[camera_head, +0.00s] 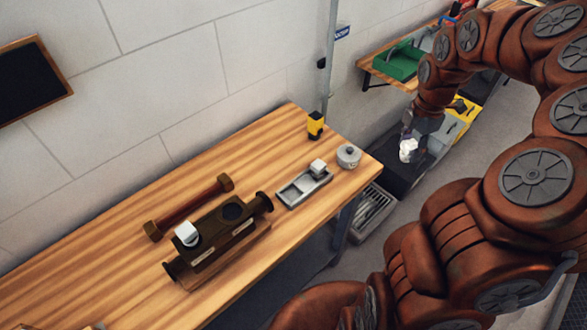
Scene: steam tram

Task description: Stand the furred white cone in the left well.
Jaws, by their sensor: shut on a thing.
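My gripper (408,138) is at the end of my arm at the right, beyond the bench's right end. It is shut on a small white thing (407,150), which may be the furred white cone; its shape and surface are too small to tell. A dark brown fixture (215,250) with labels lies on the wooden bench. Its right well (232,211) shows as an empty dark round opening. A white, blocky piece (187,233) stands at its left end, where it hides the left well; whether it sits inside cannot be told. My gripper is far to the right of the fixture.
The wooden bench (120,280) also holds a brown bar (190,207), a grey tray (292,194) with a pale block (318,168), a round grey pot (349,156) and a yellow-black object (315,126). A green bin (398,62) sits on a wall shelf.

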